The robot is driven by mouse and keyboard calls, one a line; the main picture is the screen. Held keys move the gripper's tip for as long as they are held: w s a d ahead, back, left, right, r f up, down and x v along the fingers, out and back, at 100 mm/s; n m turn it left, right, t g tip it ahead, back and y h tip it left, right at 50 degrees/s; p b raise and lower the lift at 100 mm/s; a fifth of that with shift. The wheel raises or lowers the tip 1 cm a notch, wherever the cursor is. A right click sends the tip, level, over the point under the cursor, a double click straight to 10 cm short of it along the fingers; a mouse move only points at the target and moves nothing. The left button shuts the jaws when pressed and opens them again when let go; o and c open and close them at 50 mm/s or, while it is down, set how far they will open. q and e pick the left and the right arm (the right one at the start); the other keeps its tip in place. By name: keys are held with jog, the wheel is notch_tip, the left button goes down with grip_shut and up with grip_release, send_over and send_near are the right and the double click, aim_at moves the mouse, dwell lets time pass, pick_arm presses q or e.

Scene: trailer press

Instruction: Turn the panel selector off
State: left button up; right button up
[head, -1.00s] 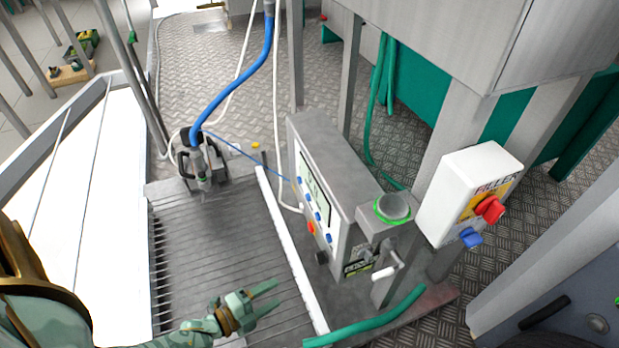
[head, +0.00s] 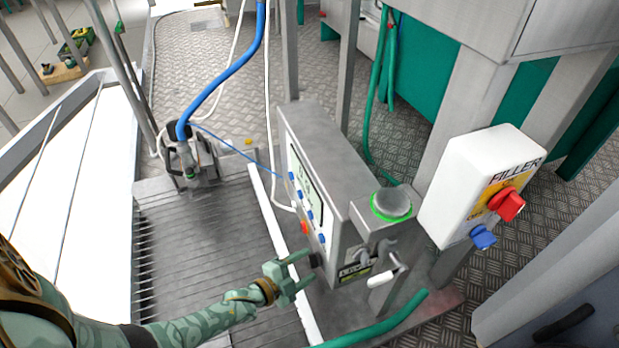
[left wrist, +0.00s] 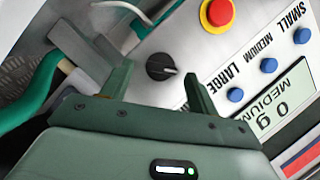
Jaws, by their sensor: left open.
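The panel selector (left wrist: 160,67) is a round black knob with a pale pointer mark, set on the grey control panel (left wrist: 200,50). In the left wrist view its mark points right. In the head view the selector (head: 315,260) sits low on the panel's face, beside the red button. My left gripper (head: 298,272) is open in front of the panel. In the left wrist view its fingertips (left wrist: 157,82) stand on either side of the selector in the picture, with the selector between and slightly beyond them. I cannot tell whether they touch it. My right gripper is out of view.
A red button (left wrist: 217,14) and several blue buttons (left wrist: 235,95) lie close to the selector, near a display (left wrist: 280,100). A white FILLER box (head: 475,185) carries a red knob (head: 506,203). A green hose (head: 385,325) runs below the panel.

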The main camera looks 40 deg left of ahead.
pick_arm(q)
jog(key=shift+w+d, duration=0.1)
jog(key=shift+w, duration=0.4)
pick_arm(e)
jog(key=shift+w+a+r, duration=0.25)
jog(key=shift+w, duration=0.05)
pick_arm(q)
jog(key=c, duration=1)
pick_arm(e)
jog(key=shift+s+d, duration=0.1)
pick_arm(q)
jog(key=n+g+h, duration=0.1)
jog(key=n, duration=0.1)
jog(key=n+g+h+p, duration=0.1)
jog(key=n, duration=0.2)
jog(key=a+n+g+h, duration=0.1)
jog(key=n, duration=0.1)
jog(key=shift+w+r+n+g+h, duration=0.15)
jog(key=shift+n+g+h, duration=0.15)
jog(key=shift+h, duration=0.1)
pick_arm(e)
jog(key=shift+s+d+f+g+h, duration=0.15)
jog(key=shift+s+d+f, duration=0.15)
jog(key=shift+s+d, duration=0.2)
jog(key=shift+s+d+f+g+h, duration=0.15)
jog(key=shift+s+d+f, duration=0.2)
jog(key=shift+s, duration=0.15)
